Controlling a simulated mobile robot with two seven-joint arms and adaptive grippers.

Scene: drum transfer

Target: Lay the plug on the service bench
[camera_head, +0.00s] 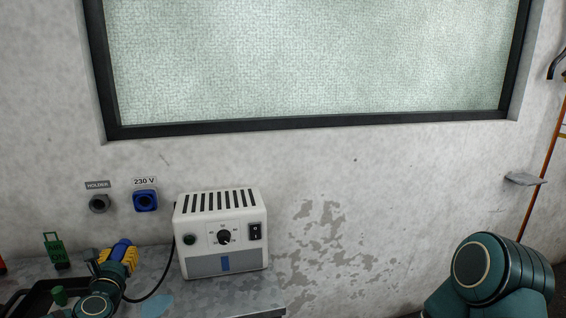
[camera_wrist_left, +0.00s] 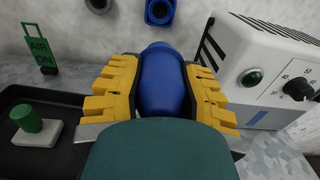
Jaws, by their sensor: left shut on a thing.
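The blue plug (camera_head: 121,249) is between the yellow fingers of my left gripper (camera_head: 117,257), over the left part of the grey metal service bench (camera_head: 235,296). In the left wrist view, the fingers of my left gripper (camera_wrist_left: 163,78) press on both sides of the blue plug (camera_wrist_left: 165,85). The plug points away from my wrist, towards the wall. Its lower part is hidden by my gripper, and I cannot tell whether it touches the bench. My right gripper is not in view.
A white control box (camera_head: 221,235) stands right of the plug; a black cable (camera_head: 158,287) runs down beside it. The holder (camera_head: 99,204) and the blue 230 V socket (camera_head: 145,200) on the wall are empty. A black tray (camera_wrist_left: 66,97) and a green sign (camera_wrist_left: 40,50) are at left.

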